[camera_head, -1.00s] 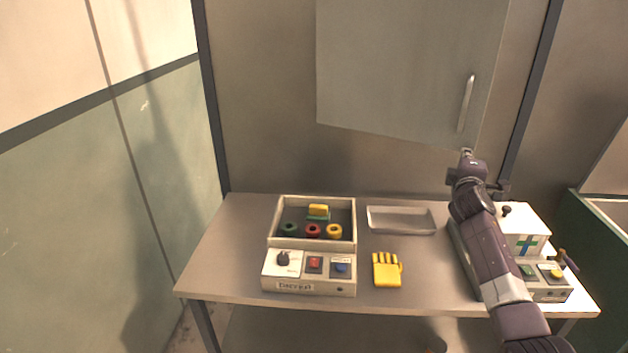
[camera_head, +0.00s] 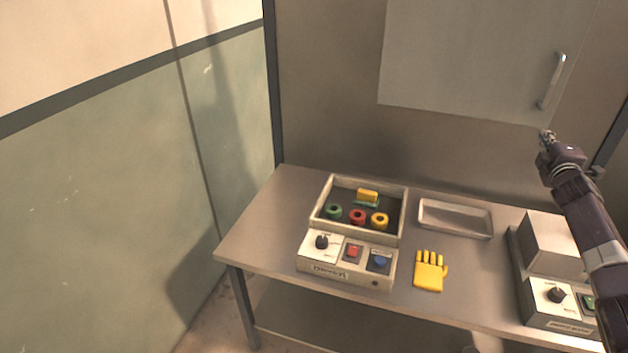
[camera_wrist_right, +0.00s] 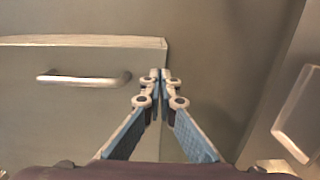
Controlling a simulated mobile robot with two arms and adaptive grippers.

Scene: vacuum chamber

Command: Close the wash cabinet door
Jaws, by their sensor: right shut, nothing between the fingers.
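The wash cabinet door (camera_head: 460,60) is a flat grey panel high on the wall, with a metal bar handle (camera_head: 552,80) near its right edge. Its lower edge runs about parallel to the table's back edge, so it looks shut or nearly shut. In the right wrist view, the door (camera_wrist_right: 75,120) and handle (camera_wrist_right: 85,78) are at left. My right gripper (camera_head: 546,136) is just below the door's lower right corner. Its fingertips (camera_wrist_right: 160,76) are together and empty, beside the door's edge; I cannot tell whether they touch. My left gripper is out of view.
A metal table (camera_head: 262,215) stands below. It bears a control box with a compartment of coloured rings (camera_head: 350,275), a yellow glove (camera_head: 430,272), a shallow tray (camera_head: 455,218) and a second control unit (camera_head: 550,245) under my right arm. Space between door and table is clear left of my arm.

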